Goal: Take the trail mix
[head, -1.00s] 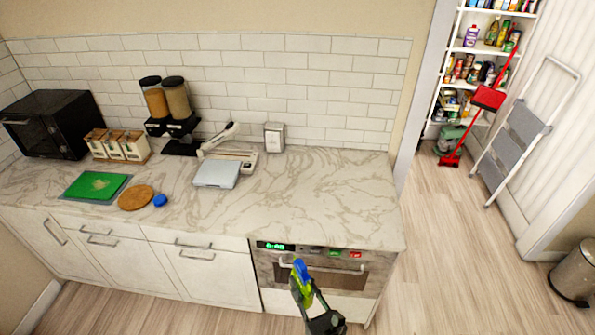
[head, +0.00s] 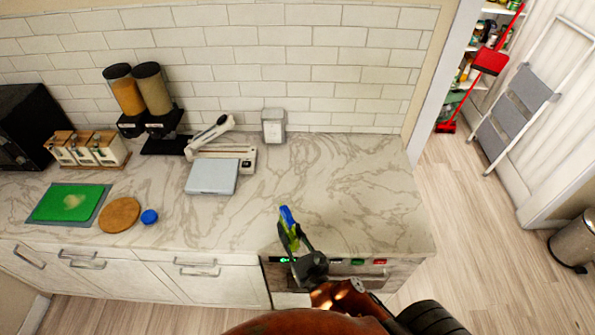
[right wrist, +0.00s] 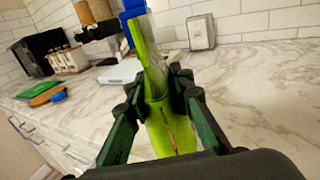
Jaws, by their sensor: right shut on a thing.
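A slim bright green packet (head: 289,233) with a blue top is in my right gripper (head: 298,252), at the front edge of the counter in the head view. No label is readable, so I cannot tell whether it is the trail mix. In the right wrist view the green packet (right wrist: 152,65) stands upright, slightly tilted, between the dark fingers of the right gripper (right wrist: 168,100). The fingers are shut on its lower part, and its blue top shows at the upper edge. My left gripper is out of view.
The marble counter (head: 340,200) is bare at its right side. A scale (head: 212,176), a sealer (head: 220,145), a napkin holder (head: 274,126), two dispensers (head: 140,95), a green cutting board (head: 70,203) and a round wooden board (head: 119,215) stand left and behind. The oven panel (head: 350,263) lies below the edge.

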